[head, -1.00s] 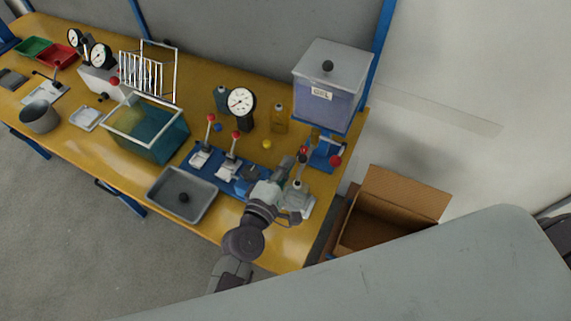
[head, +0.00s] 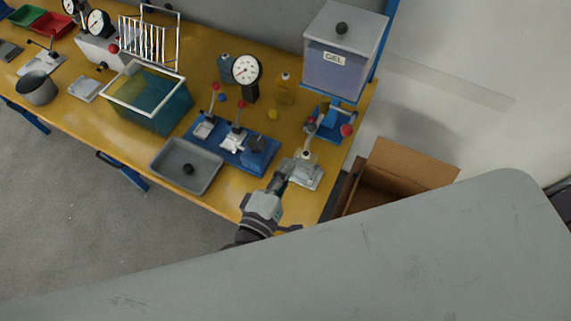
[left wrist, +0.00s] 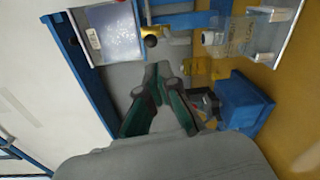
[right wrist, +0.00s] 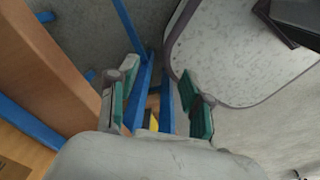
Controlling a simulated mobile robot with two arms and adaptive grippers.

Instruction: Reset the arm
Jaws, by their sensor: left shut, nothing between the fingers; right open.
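My left gripper (head: 281,182) is shut and empty at the front right of the bench, beside a small metal lever fixture (head: 306,174). I cannot tell whether they touch. In the left wrist view the left gripper's fingers (left wrist: 157,72) come together at the tips. Red-knobbed upright levers (head: 237,122) stand on a blue base plate (head: 263,164) left of the gripper. A blue stand (head: 326,124) with a red ball is behind the fixture. My right gripper (right wrist: 160,98) shows only in the right wrist view, open, with empty space between the fingers and blue bars beyond.
A grey tray (head: 204,157) and a teal tank (head: 158,116) lie to the left on the yellow bench. A gel container (head: 343,62) stands at the back right. An open cardboard box (head: 410,165) is beyond the bench's right end. A dial gauge (head: 246,70) stands at the back.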

